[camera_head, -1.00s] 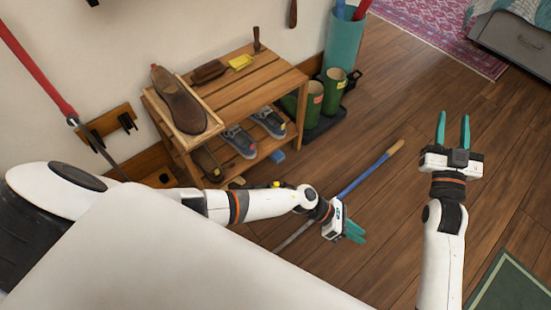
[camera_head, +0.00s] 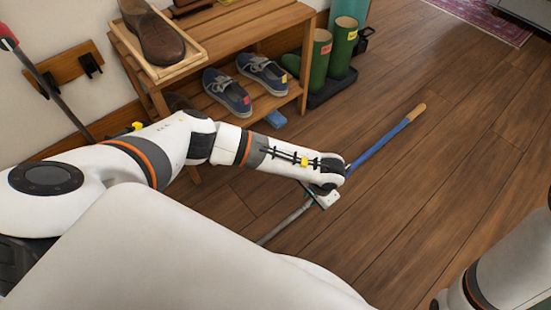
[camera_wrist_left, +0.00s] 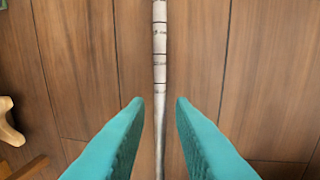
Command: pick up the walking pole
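The walking pole (camera_head: 385,145) lies on the wooden floor, with a tan tip, a blue upper part and a grey shaft. My left gripper (camera_head: 322,198) is over the grey shaft; my own wrist hides its fingers in the head view. In the left wrist view, the open teal fingers (camera_wrist_left: 158,100) are on either side of the pale, marked shaft (camera_wrist_left: 159,45), with clear gaps between. I cannot tell their exact height above the floor. My right gripper is out of view; only part of that arm shows at lower right.
A wooden shoe rack (camera_head: 235,35) stands against the wall, with a brown shoe (camera_head: 152,32) and blue shoes (camera_head: 227,92). Green boots (camera_head: 343,48) stand beside it. A small blue object (camera_head: 275,118) lies near the rack. A red-and-grey pole (camera_head: 45,82) leans at left. Floor to the right is clear.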

